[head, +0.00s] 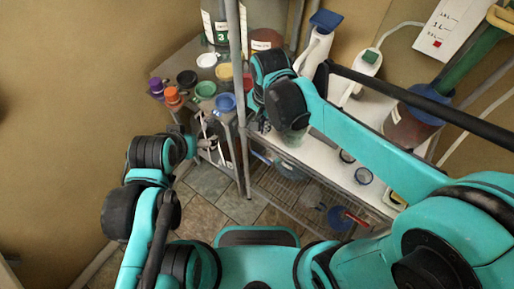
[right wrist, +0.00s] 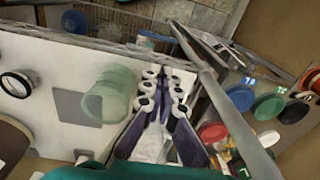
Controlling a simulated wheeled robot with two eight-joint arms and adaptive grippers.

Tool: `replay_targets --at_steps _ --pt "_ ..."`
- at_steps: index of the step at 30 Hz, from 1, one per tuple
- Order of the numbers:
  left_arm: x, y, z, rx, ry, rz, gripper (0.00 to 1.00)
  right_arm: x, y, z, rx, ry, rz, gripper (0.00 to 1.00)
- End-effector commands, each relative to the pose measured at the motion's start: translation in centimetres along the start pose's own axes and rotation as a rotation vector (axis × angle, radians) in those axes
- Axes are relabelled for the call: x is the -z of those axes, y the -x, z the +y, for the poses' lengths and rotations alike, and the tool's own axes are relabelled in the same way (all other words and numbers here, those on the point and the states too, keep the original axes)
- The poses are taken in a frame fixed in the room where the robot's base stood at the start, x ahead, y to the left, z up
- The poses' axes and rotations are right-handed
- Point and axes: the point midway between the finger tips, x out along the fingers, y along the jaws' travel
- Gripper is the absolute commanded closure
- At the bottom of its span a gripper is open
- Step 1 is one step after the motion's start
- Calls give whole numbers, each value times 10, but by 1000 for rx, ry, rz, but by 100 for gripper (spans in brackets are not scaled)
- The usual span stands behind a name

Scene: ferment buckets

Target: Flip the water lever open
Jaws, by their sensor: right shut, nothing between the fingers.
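I cannot pick out the water lever with certainty in either view. Two upright white fittings stand at the back of the white counter in the head view, one with a blue top (head: 325,20) and one with a green top (head: 371,56); I cannot tell whether either is the lever. My right gripper (right wrist: 164,82) is shut and empty, its purple fingers with pale tips close together over the counter's edge. A translucent green cup (right wrist: 109,94) is just left of it in the wrist view. In the head view my right wrist hides most of that gripper. My left gripper (head: 207,137) is small and unclear beside the left-hand stand.
A metal post (head: 238,100) rises close to my right gripper. Coloured lids, including a blue one (head: 225,102) and a green one (head: 206,89), lie on the left stand. A wire shelf (head: 290,190) is below. Tiled floor is clear at lower left.

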Motion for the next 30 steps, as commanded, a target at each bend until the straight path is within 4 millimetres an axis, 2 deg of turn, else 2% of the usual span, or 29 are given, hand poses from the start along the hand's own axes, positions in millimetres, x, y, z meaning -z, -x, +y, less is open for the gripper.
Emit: replay_targets --at_steps 6,19,23,30 --pt "1 2 0 0 0 0 6 -8 -6 -15 -42 -51 -27 100" --pt "0 0 0 0 0 0 6 -8 -12 -15 -44 -55 -28 100" --pt "-4 -5 0 0 0 0 6 -9 -28 -14 -44 -55 -28 100" --pt "-15 -22 0 0 0 0 6 -10 -80 -12 -43 -55 -28 100"
